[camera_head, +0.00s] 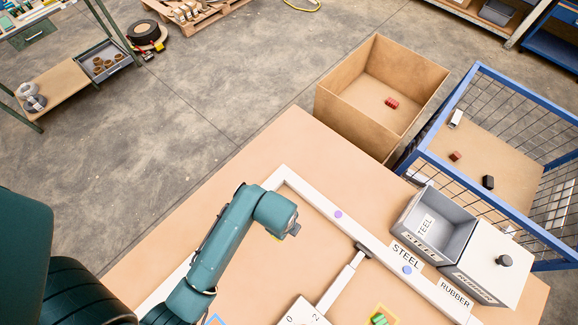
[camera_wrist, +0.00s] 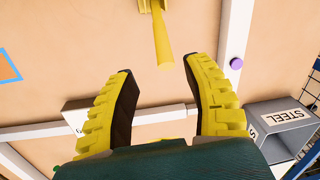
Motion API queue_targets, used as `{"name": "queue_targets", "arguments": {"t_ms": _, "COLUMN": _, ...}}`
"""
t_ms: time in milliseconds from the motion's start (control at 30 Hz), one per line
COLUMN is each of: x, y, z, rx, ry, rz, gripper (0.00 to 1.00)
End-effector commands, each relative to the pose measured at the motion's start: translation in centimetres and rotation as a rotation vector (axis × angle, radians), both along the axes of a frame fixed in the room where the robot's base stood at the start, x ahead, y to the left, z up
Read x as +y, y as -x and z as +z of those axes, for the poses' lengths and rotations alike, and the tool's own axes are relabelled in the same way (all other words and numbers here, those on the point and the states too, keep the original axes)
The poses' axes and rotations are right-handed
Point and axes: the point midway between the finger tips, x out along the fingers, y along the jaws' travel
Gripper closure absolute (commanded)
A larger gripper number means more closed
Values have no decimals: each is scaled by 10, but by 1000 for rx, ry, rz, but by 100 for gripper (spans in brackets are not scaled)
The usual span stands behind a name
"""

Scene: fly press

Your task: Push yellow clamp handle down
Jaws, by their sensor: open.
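The yellow clamp handle (camera_wrist: 162,42) is a bar at the top middle of the wrist view, its rounded end pointing toward my gripper. My gripper (camera_wrist: 158,65) is open and empty, with its two ribbed yellow fingers on either side of the line of the handle. The handle's end lies just beyond the fingertips in the picture; I cannot tell the height gap or any contact. In the head view my arm reaches over the table and hides most of the clamp area; only a small yellow patch (camera_head: 274,237) shows under it, which I cannot identify for sure.
A white frame (camera_head: 322,204) with a purple dot (camera_head: 338,214) borders the table. A white block (camera_head: 303,315) with a bar stands inside it. Grey STEEL (camera_head: 408,222) and RUBBER (camera_head: 470,280) bins stand at right. A cardboard box (camera_head: 345,105) and blue wire cage (camera_head: 480,75) stand beyond.

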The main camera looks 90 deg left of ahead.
Motion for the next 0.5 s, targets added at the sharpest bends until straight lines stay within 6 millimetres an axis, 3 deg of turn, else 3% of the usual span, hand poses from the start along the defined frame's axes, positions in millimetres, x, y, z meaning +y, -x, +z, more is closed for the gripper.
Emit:
{"name": "queue_targets", "arguments": {"t_ms": 33, "x": 1, "y": -1, "z": -15, "rx": 1, "ry": 3, "rz": 0, "gripper": 50}}
{"name": "queue_targets", "arguments": {"t_ms": 300, "x": 7, "y": -5, "z": -79, "rx": 1, "ry": 1, "rz": -1, "gripper": 50}}
{"name": "queue_targets", "arguments": {"t_ms": 500, "x": 11, "y": -7, "z": -106, "rx": -1, "ry": -3, "rz": -1, "gripper": 50}}
